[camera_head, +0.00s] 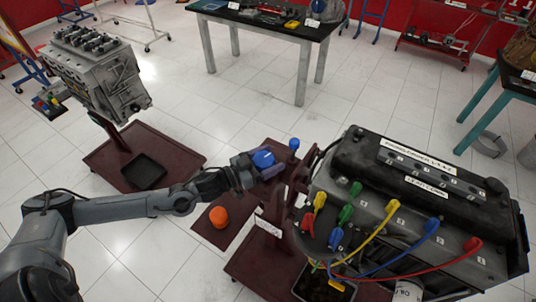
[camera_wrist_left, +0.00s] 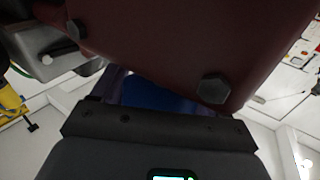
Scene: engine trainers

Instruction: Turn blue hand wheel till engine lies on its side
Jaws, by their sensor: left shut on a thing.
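The engine (camera_head: 400,190) is on the right in the head view, on a dark red stand (camera_head: 262,262). It has a black top cover with white labels and coloured leads. My left gripper (camera_head: 262,168) is at the stand's left side, shut on the blue hand wheel (camera_head: 263,158), which is partly hidden by the fingers. In the left wrist view a blue part of the wheel (camera_wrist_left: 160,97) shows between my fingers, close to a dark red stand plate (camera_wrist_left: 185,40) with bolts. My right gripper is not in view.
A smaller blue knob (camera_head: 293,145) stands just beside the wheel. An orange round object (camera_head: 218,216) sits on the dark red base below my left arm. Another engine (camera_head: 97,72) on a stand is at the back left. A table (camera_head: 262,27) stands at the back; tiled floor between is clear.

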